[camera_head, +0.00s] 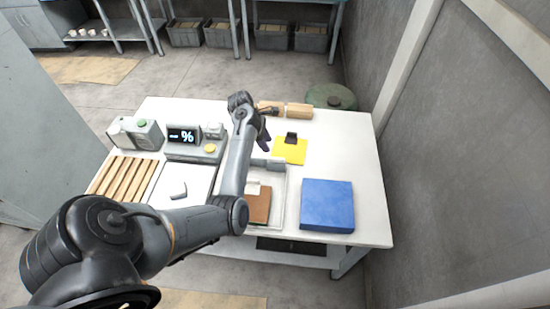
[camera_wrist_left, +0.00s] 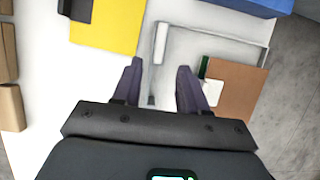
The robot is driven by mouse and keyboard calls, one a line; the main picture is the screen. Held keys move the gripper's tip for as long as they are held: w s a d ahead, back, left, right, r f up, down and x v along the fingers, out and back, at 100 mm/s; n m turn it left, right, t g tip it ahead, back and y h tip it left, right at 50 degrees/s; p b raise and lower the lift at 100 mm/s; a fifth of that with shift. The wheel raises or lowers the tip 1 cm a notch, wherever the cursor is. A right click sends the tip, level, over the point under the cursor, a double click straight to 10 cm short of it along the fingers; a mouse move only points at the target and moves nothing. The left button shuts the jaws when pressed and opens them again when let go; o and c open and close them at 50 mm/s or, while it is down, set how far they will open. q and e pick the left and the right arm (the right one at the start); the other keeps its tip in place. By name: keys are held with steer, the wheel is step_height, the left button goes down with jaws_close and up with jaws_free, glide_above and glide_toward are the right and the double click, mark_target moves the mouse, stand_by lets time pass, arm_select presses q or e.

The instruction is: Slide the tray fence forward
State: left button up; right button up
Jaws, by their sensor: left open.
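A shallow light tray (camera_head: 283,193) sits near the front middle of the table, partly hidden by my left arm. A pale grey bar, which looks like the tray fence (camera_head: 268,163), lies along its far edge; it also shows in the left wrist view (camera_wrist_left: 160,42). Contact cannot be told. My right gripper is not in view.
A yellow pad (camera_head: 289,156) with a black piece lies just beyond the tray. A blue block (camera_head: 327,205) stands to its right. Wooden blocks (camera_head: 285,110) lie at the back. A display device (camera_head: 190,145) and slatted rack (camera_head: 123,178) are left.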

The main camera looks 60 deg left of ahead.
mark_target(276, 158)
arm_select(q)
steer(key=b+x, duration=0.1)
steer(key=x, duration=0.8)
steer(key=shift+f, duration=0.15)
jaws_close()
